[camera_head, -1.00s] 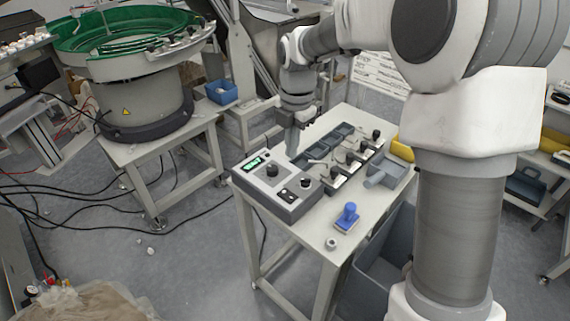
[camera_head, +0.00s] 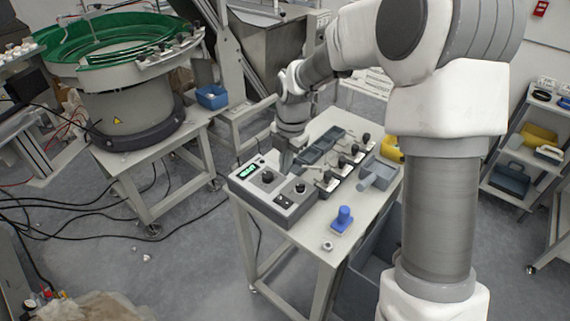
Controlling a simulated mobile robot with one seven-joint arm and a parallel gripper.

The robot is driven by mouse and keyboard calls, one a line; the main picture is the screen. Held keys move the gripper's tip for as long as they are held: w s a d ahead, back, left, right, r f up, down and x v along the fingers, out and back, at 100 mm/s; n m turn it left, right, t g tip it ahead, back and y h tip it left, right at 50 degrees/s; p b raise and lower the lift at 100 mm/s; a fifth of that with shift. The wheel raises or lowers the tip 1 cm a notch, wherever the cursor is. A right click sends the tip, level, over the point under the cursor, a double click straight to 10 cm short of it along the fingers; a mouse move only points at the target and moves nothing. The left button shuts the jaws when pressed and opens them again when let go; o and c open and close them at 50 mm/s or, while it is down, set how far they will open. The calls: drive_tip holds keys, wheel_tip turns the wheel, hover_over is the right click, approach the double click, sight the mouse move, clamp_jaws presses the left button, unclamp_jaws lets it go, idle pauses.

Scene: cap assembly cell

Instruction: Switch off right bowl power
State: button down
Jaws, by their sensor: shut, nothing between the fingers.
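A grey control box (camera_head: 277,204) with a lit green display (camera_head: 247,172) sits at the left end of the small table. It has a large black knob (camera_head: 267,177), a smaller knob (camera_head: 300,188) and a dark switch panel (camera_head: 284,200) on its front right part. My gripper (camera_head: 286,166) points down at the back edge of the box, behind the large knob. Its fingers look shut and empty. Whether the tip touches the box cannot be told. The bowl feeder (camera_head: 125,80) with a green bowl stands on its own stand at the left.
Toggle clamps with black knobs (camera_head: 354,148) and dark bins (camera_head: 318,151) line the table right of my gripper. A grey bin (camera_head: 362,285) stands below.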

sight(281, 198)
drive_tip(key=f, duration=0.6)
drive_tip(key=w+a+f, duration=0.1)
drive_tip(key=f, duration=0.3)
drive_tip(key=shift+f+b, duration=0.1)
drive_tip(key=shift+b, duration=0.2)
drive_tip(key=shift+a+f, duration=0.15)
drive_tip(key=shift+f, duration=0.05)
drive_tip(key=shift+s, duration=0.1)
